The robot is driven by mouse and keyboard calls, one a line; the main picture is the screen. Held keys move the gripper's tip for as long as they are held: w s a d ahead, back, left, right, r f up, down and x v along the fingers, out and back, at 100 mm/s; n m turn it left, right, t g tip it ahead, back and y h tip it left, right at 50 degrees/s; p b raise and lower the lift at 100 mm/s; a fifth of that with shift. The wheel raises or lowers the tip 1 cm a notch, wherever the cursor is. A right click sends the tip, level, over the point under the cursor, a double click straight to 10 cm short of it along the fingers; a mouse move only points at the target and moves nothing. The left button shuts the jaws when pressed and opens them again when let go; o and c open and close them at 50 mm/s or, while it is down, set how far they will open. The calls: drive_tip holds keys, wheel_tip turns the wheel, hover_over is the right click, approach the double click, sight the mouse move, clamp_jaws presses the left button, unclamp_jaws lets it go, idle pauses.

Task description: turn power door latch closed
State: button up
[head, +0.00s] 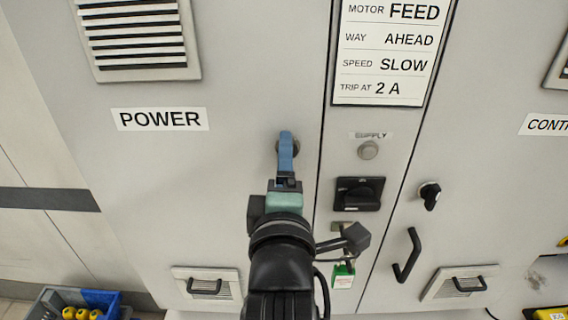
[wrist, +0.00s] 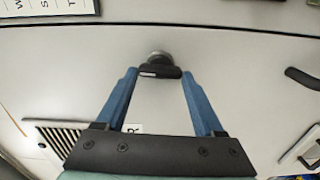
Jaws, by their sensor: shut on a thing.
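The power door latch is a round grey boss with a short black handle. In the wrist view the latch (wrist: 160,71) lies across between my two blue fingertips, its black handle spanning the gap. My gripper (wrist: 159,73) is shut on this handle, one finger at each end. In the head view my gripper (head: 286,140) reaches up to the door labelled POWER (head: 160,119). Only the rim of the latch's boss (head: 297,147) shows there, and the handle is hidden behind my fingers.
Right of my gripper are a black rotary switch (head: 359,193), a SUPPLY lamp (head: 368,150), a green-tagged padlock (head: 343,272) and a black door handle (head: 408,255).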

drive_tip(key=shift+n, duration=0.3)
idle(0.4)
drive_tip(key=o, duration=1.4)
drive_tip(key=shift+s+p, duration=3.6)
drive_tip(key=shift+s, duration=2.9)
